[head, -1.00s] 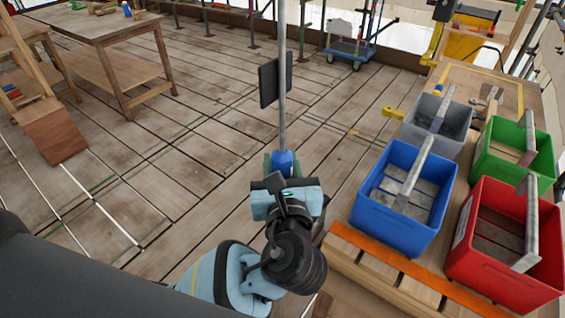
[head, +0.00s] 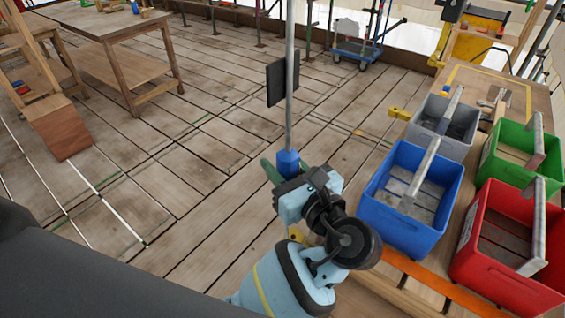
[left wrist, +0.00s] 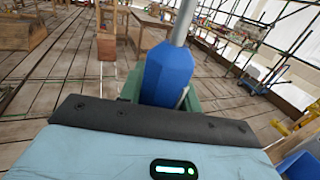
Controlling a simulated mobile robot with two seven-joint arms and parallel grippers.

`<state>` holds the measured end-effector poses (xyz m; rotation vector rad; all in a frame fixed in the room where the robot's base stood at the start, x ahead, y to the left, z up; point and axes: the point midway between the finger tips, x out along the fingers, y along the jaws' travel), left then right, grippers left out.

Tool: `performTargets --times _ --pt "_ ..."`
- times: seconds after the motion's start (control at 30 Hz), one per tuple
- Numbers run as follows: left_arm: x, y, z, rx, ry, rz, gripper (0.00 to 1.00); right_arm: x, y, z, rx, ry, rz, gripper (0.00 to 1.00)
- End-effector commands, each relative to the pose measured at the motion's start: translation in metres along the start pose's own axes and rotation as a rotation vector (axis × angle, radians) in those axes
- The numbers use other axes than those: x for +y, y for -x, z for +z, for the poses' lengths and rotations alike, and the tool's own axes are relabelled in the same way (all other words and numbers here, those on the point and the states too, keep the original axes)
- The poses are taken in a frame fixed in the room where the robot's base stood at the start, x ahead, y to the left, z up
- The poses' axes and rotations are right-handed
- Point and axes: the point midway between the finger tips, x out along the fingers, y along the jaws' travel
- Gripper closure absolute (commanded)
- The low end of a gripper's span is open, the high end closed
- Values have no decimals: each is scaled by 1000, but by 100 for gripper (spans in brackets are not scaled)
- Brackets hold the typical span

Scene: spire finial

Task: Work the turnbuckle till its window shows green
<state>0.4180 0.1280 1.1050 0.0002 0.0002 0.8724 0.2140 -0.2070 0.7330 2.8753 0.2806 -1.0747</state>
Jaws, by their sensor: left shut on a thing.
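The turnbuckle shows as a blue faceted body (head: 288,158) on an upright grey rod (head: 289,110), in the middle of the head view. In the left wrist view the blue body (left wrist: 168,76) stands just beyond my gripper housing, with the rod rising from its top. My left gripper (head: 283,168) is shut on the blue body; green pieces, seemingly its fingers, flank the body in the left wrist view (left wrist: 132,84). The turnbuckle's lower part is hidden by my gripper. No window shows on its visible faces. My right gripper is not in view.
A black plate (head: 283,79) hangs at the rod. Blue (head: 399,228), red (head: 500,278), green (head: 520,165) and grey (head: 433,135) bins stand on a wooden bench to the right. A workbench (head: 108,28) stands at back left.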

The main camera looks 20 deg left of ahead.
Motion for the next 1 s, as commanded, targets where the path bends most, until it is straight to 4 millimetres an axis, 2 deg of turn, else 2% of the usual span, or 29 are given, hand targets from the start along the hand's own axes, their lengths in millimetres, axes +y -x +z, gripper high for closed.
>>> performTargets --times 0.3,0.33,0.47,1.0 --pt "0 0 -1 1 -1 0 89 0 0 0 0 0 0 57" --pt "0 0 -1 1 -1 0 63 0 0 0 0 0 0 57" --pt "0 0 -1 1 -1 0 46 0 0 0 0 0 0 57" --pt "0 0 0 -1 0 -6 45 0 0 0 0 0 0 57"
